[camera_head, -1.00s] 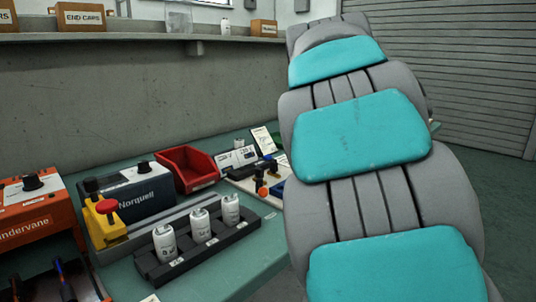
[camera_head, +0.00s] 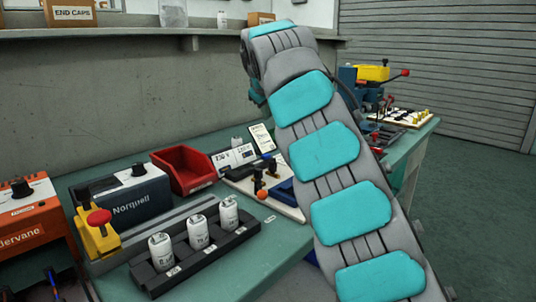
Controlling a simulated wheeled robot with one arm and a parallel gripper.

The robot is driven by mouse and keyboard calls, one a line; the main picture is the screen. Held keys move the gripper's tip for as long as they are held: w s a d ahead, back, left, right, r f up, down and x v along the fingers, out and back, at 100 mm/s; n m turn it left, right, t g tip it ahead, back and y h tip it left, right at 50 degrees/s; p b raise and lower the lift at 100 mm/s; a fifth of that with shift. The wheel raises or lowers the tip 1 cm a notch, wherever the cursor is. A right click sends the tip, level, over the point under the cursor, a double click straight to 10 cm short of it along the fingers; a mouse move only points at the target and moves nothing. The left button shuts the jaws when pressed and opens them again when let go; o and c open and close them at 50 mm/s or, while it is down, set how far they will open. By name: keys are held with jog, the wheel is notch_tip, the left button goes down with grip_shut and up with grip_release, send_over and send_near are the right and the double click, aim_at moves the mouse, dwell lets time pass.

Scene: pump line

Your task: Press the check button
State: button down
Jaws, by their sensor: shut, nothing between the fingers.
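I cannot read a label that marks the check button. A red mushroom-head button (camera_head: 99,217) sits on a yellow box at the left, beside the blue Norquell unit (camera_head: 130,205). My grey and teal arm rises from the bottom right and bends over at the top. My gripper does not show; the arm's upper end hides whatever is behind it.
A black rack (camera_head: 162,285) holds several white canisters at the bench front. A red bin (camera_head: 183,172) and an orange unit (camera_head: 30,215) stand on the bench. At the right end are a blue and yellow machine (camera_head: 372,73) and a white tray (camera_head: 392,118). Bare bench lies right of the rack.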

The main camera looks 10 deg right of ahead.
aim_at(267, 156)
dwell(0.4)
notch_tip(267, 156, down, 9)
jog(key=b, duration=0.8)
dwell(1.8)
jog(key=shift+f+b, duration=0.4)
jog(key=shift+b, duration=0.25)
jog(key=shift+f+b, duration=0.45)
jog(key=shift+b, duration=0.05)
dwell(0.4)
jog(key=shift+r, duration=0.1)
jog(key=shift+r+p, duration=0.8)
jog(key=shift+r, duration=0.05)
